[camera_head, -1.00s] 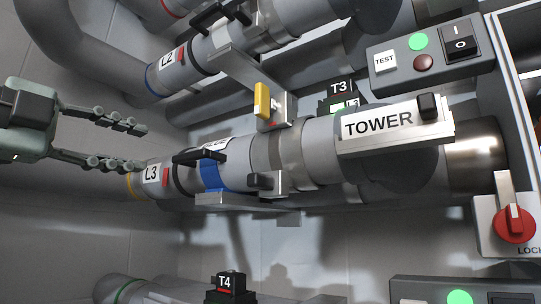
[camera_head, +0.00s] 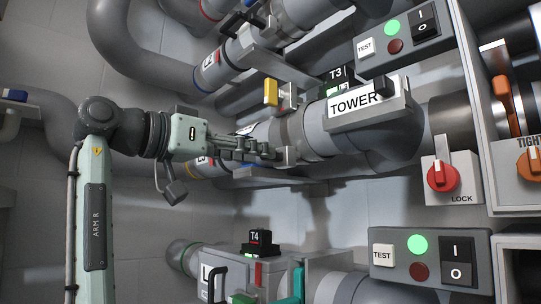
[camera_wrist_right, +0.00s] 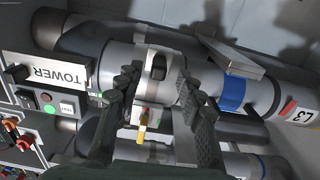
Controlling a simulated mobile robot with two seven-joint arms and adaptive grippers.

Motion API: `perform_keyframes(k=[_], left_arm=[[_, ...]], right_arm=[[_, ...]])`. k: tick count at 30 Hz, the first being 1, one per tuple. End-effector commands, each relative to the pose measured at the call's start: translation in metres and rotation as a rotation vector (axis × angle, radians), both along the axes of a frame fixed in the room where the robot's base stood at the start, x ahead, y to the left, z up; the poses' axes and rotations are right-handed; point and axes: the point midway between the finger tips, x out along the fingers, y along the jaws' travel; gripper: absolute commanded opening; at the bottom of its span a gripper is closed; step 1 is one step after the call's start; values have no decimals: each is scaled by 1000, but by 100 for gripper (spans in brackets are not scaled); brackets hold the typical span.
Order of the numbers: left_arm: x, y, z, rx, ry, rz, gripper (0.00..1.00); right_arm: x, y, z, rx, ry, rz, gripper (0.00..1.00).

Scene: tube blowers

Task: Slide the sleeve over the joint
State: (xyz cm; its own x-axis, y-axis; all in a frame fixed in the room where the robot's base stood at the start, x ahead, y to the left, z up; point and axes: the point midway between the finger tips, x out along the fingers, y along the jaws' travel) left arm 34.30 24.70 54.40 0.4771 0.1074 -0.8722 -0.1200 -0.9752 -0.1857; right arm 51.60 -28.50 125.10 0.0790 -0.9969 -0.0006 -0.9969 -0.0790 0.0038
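The grey pipe labelled L3 (camera_wrist_right: 298,112) runs across the wrist view, with a blue band (camera_wrist_right: 232,92) around it. A light grey, sleeve-like section (camera_wrist_right: 180,62) lies between the blue band and the TOWER end. My right gripper (camera_wrist_right: 160,88) is open, with one finger on each side of a dark lug (camera_wrist_right: 158,65) on the pipe. I cannot tell whether the fingers touch it. In the head view my right gripper (camera_head: 272,152) reaches in front of the pipe and hides much of the sleeve and band. My left gripper is not in view.
The TOWER plate (camera_head: 358,104) and the pipe's grey elbow (camera_head: 395,140) are to the right. A yellow tab (camera_head: 271,92) sticks up just above my gripper. A red LOCK switch (camera_head: 442,177) and TEST boxes (camera_head: 425,262) stand further right. The T4 line lies below.

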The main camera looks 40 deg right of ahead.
Motion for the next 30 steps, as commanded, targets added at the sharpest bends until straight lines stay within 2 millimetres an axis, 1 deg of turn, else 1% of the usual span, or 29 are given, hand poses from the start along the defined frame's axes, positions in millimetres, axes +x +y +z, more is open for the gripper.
perform_keyframes(k=[1, 3, 7, 11, 17, 18, 27, 30], left_arm=[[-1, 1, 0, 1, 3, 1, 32], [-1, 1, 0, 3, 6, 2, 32], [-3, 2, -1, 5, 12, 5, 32], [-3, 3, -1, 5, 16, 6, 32], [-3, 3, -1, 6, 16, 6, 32], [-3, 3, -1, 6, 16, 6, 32], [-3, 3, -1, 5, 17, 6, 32], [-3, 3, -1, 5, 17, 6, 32]], right_arm=[[0, -10, 0, 0, -2, -3, 38], [1, -19, 0, 1, -2, -3, 38], [2, -33, 0, 0, -2, -1, 38], [2, -38, 0, -1, -3, -1, 38], [2, -39, 0, -1, -3, 0, 38], [2, -39, 0, -1, -3, 0, 37], [2, -38, 0, -1, -3, 0, 0], [2, -38, 0, -1, -3, 0, 0]])
